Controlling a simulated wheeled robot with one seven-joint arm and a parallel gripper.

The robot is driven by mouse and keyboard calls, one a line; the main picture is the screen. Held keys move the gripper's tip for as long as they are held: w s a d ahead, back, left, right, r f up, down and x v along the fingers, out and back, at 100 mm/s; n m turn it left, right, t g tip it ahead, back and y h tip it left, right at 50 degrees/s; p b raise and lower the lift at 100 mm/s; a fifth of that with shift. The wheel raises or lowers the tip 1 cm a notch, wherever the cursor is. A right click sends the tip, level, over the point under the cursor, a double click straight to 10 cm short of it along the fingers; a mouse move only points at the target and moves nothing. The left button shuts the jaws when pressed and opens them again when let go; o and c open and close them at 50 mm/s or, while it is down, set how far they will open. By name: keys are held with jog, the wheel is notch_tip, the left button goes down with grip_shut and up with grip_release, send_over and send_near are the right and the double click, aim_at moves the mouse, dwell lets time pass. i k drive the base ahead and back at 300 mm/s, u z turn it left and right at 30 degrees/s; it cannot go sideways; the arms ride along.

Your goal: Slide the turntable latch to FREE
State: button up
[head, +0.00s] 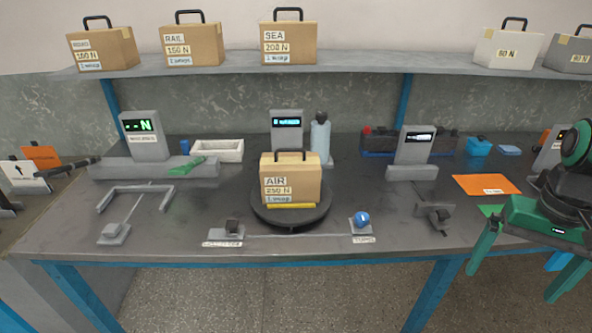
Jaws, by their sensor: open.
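The round black turntable (292,217) is at the middle of the bench. A tan box marked AIR 250 N (291,180) stands upright on it. At the front right, a blue knob (362,218) sits on another labelled grey base. My green gripper (514,284) is at the right, by the bench's front edge, far from these parts. It is open and empty, with its fingers pointing down.
The shelf (360,62) holds several boxes with handles. Grey display units, including one at the left (144,135), stand along the bench's back. A grey bracket with a dark knob (438,212) lies between the turntable and my gripper. An orange sheet (486,185) lies at the right.

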aim_at(231, 226)
jog(key=z, duration=1.35)
jog(key=k, duration=0.95)
jog(key=u, duration=1.35)
jog(key=i, duration=1)
jog(key=u, duration=0.05)
